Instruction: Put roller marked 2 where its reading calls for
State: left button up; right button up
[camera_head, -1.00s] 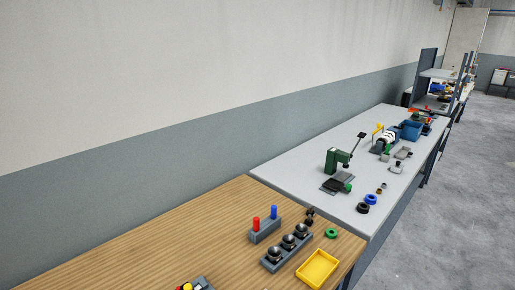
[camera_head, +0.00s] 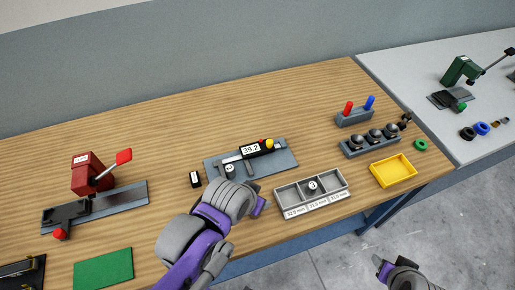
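The digital caliper (camera_head: 248,152) lies on a grey plate (camera_head: 283,161), and its display reads 39.2. A small dark piece (camera_head: 230,171) is at its jaws; any mark on it is unreadable. The grey three-compartment tray (camera_head: 286,195) has millimetre labels on its front, the left one seeming to read 32.0. A dark roller (camera_head: 313,186) with a white mark, perhaps 3, sits in its middle compartment. My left gripper (camera_head: 247,204) is in front of the caliper plate, left of the tray; its fingers are partly hidden. My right gripper (camera_head: 381,268) is beyond the table's front edge, over the floor.
A small black block (camera_head: 195,179) with a white label stands left of the plate. A red-handled press (camera_head: 93,176) and green mat (camera_head: 104,269) are at left. A yellow tray (camera_head: 393,173), a rack of dark knobs (camera_head: 370,143) and a red-and-blue-peg block (camera_head: 355,117) are at right.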

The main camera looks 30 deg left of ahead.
aim_at(230, 172)
jog(key=u, duration=1.45)
jog(key=l+z, duration=0.25)
jog(key=l, duration=0.8)
